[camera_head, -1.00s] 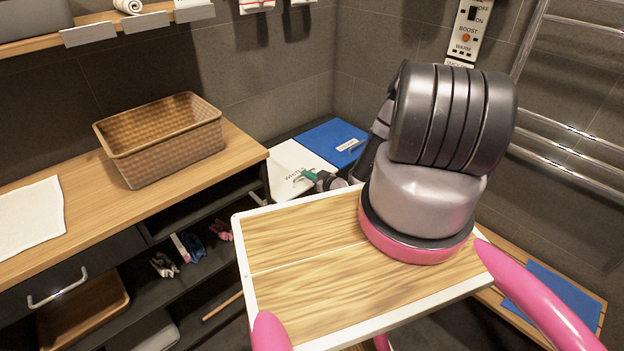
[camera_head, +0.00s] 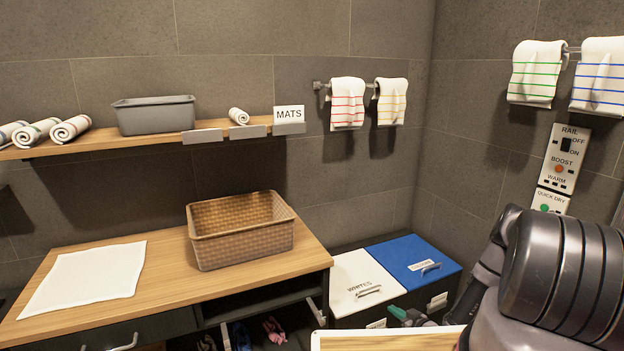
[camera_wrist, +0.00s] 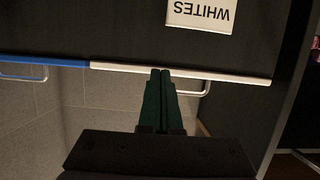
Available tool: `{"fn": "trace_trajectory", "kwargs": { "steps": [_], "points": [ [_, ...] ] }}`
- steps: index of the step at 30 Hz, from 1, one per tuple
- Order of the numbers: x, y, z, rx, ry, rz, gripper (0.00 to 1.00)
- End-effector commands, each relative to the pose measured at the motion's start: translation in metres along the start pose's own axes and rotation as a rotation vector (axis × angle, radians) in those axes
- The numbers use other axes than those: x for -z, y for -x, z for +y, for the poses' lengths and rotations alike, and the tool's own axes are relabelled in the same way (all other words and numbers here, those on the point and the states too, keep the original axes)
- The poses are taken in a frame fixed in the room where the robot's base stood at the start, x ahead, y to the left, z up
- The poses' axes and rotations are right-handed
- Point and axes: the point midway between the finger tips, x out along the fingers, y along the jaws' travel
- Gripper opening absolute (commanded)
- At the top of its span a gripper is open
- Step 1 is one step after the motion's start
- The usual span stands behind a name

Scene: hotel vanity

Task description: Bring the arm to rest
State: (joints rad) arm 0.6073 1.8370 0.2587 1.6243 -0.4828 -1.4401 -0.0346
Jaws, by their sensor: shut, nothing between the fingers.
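My gripper (camera_head: 404,315) shows at the lower right of the head view, in front of the white and blue lidded bins. Its dark green fingers (camera_wrist: 160,72) are together and empty in the wrist view. In that view their tips overlap the edge of the white lid, beside its handle; I cannot tell if they touch it. My dark arm fills the lower right corner of the head view and hides part of what is behind it.
The white WHITES bin (camera_head: 352,272) and blue bin (camera_head: 400,249) stand shut right of the counter (camera_head: 160,265). A wicker basket (camera_head: 245,250) and white cloth (camera_head: 85,278) lie on the counter. A wall shelf (camera_head: 90,143) holds rolled towels and a grey tub (camera_head: 155,115).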

Motion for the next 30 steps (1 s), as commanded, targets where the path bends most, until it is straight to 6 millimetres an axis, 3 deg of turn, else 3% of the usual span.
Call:
{"fn": "trace_trajectory", "kwargs": {
  "steps": [11, 20, 26, 30],
  "points": [
    [0.024, -0.008, 0.023, -0.001, 0.015, -0.042, 0.0],
    [0.07, -0.017, 0.06, -0.013, 0.037, -0.117, 0.0],
    [0.131, -0.022, 0.096, -0.039, 0.057, -0.2, 0.0],
    [0.199, -0.018, 0.124, -0.08, 0.069, -0.28, 0.0]
  ]
}}
